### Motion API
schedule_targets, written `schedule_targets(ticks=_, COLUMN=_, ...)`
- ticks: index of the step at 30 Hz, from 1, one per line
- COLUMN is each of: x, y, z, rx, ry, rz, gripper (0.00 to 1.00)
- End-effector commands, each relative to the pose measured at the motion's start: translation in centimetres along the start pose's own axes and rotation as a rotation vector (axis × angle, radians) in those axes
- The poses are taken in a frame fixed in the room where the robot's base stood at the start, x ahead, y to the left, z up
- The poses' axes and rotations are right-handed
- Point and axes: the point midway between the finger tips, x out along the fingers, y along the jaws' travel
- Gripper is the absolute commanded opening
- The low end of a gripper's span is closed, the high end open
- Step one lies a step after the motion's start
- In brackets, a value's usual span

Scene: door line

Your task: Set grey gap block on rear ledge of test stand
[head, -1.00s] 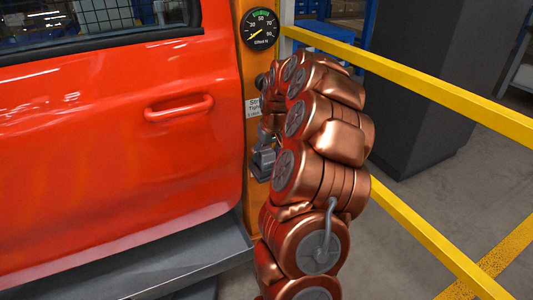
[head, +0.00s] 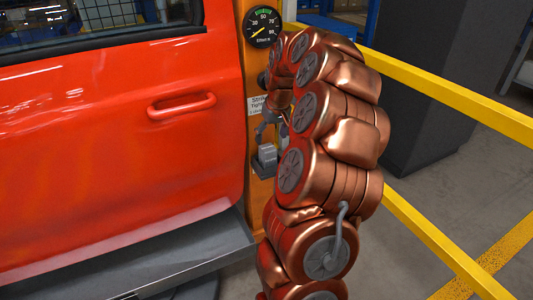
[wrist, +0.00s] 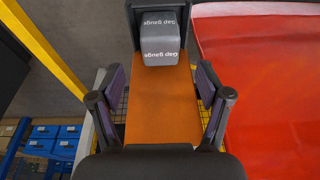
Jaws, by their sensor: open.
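The grey gap block (head: 267,153), lettered "Gap gauge" in the wrist view (wrist: 160,40), sits on a dark ledge (head: 262,170) on the side of the orange test stand (head: 256,200). The ledge shows behind the block in the wrist view (wrist: 133,25). My gripper (wrist: 160,95) is open and empty, its fingers apart on either side of the orange face. In the head view my gripper (head: 272,128) is just above the block, apart from it and partly hidden by my arm.
A red vehicle door (head: 110,150) with a handle (head: 182,106) stands left of the stand, above a grey sill (head: 150,265). A gauge (head: 262,27) tops the stand. Yellow rails (head: 440,85) and a dark cabinet (head: 435,80) lie to the right.

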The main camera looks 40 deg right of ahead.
Motion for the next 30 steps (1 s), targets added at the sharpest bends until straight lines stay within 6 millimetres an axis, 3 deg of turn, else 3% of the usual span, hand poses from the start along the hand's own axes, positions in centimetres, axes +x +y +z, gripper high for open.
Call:
schedule_targets(ticks=5, x=-0.5, y=-0.1, z=0.0, rx=-0.001, ry=0.001, rz=0.000, gripper=0.77)
schedule_targets(ticks=8, x=-0.7, y=-1.3, z=0.2, rx=-0.016, ry=-0.005, rz=-0.008, gripper=0.77)
schedule_targets(ticks=11, x=-1.3, y=-4.6, z=0.9, rx=-0.054, ry=-0.021, rz=-0.028, gripper=0.77)
schedule_targets(ticks=14, x=-2.0, y=-9.9, z=3.0, rx=-0.119, ry=-0.064, rz=-0.057, gripper=0.77)
schedule_targets(ticks=18, x=-3.2, y=-16.9, z=7.9, rx=-0.208, ry=-0.139, rz=-0.083, gripper=0.77)
schedule_targets(ticks=21, x=-3.9, y=-20.8, z=12.2, rx=-0.260, ry=-0.200, rz=-0.090, gripper=0.77)
schedule_targets(ticks=24, x=-4.5, y=-23.6, z=16.9, rx=-0.302, ry=-0.262, rz=-0.086, gripper=0.77)
schedule_targets(ticks=30, x=-5.5, y=-26.4, z=26.7, rx=-0.352, ry=-0.382, rz=-0.050, gripper=0.77)
